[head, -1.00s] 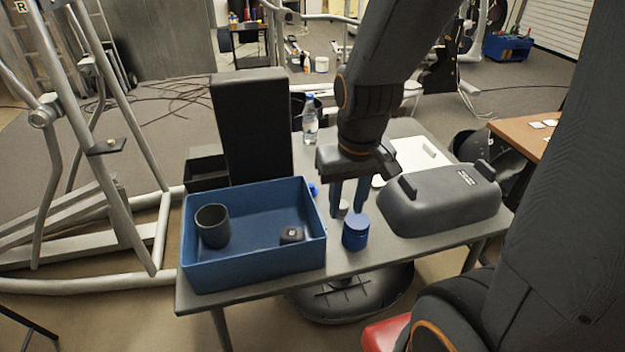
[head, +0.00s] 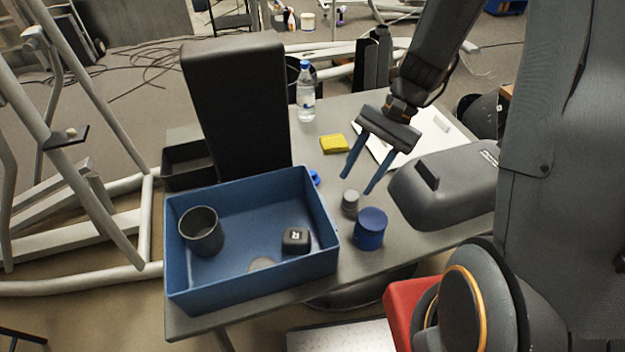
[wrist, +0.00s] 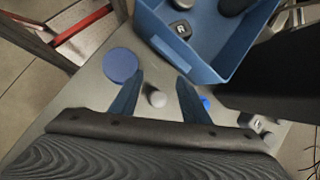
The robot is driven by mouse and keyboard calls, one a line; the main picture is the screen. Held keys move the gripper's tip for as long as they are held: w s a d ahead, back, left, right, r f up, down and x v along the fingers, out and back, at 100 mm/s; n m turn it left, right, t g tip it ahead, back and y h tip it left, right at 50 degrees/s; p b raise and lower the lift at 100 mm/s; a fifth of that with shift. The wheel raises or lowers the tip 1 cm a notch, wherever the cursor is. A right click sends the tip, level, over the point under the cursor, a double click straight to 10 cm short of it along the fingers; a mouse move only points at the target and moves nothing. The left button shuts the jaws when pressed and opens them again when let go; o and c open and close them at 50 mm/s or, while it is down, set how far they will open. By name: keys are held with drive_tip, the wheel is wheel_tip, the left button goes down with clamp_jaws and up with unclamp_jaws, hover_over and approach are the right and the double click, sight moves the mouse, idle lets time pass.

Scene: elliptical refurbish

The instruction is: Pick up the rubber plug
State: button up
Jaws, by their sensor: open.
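A small grey cylinder (head: 350,203), which looks like the rubber plug, stands on the table between the blue bin and the blue round container. My gripper (head: 356,184) is open and empty, tilted above and just behind the grey cylinder in the head view. In the wrist view, the light round top of the grey cylinder (wrist: 156,98) shows between the two spread fingers (wrist: 160,78), apart from both. The blue round container (head: 369,229) stands close to it, and in the wrist view it lies beside the left finger (wrist: 120,65).
The blue bin (head: 181,286) on the left holds a dark cup (head: 201,232) and a black block (head: 296,240). A grey cover (head: 450,187) lies to the right. A yellow sponge (head: 334,144), a bottle (head: 306,95) and a tall black pad (head: 236,110) are behind.

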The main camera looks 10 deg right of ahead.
drive_tip(key=w+a+f+m+y+b, duration=0.1)
drive_tip(key=w+f+m+y+b, duration=0.1)
drive_tip(key=w+f+m+y, duration=0.35)
drive_tip(key=m+t+y, duration=0.3)
drive_tip(key=m+t, duration=0.1)
approach(319, 178)
drive_tip(key=shift+w+a+r, duration=0.2)
drive_tip(key=shift+a+r, duration=0.05)
drive_tip(key=shift+a, duration=0.25)
drive_tip(key=shift+w+a+r, duration=0.15)
drive_tip(key=shift+a+r, duration=0.1)
drive_tip(key=shift+a, duration=0.3)
drive_tip(key=shift+m, duration=0.25)
drive_tip(key=x, duration=0.2)
drive_tip(key=p+x, duration=0.1)
drive_tip(key=x, duration=0.1)
drive_tip(key=p+x, duration=0.1)
drive_tip(key=x, duration=0.1)
drive_tip(key=shift+s+a+r, duration=0.2)
drive_tip(key=shift+s+a, duration=0.1)
drive_tip(key=shift+a, duration=0.1)
drive_tip(key=shift+w+a+f, duration=0.1)
drive_tip(key=shift+a+f, duration=0.2)
drive_tip(key=shift+a, duration=0.15)
drive_tip(key=c, duration=0.7)
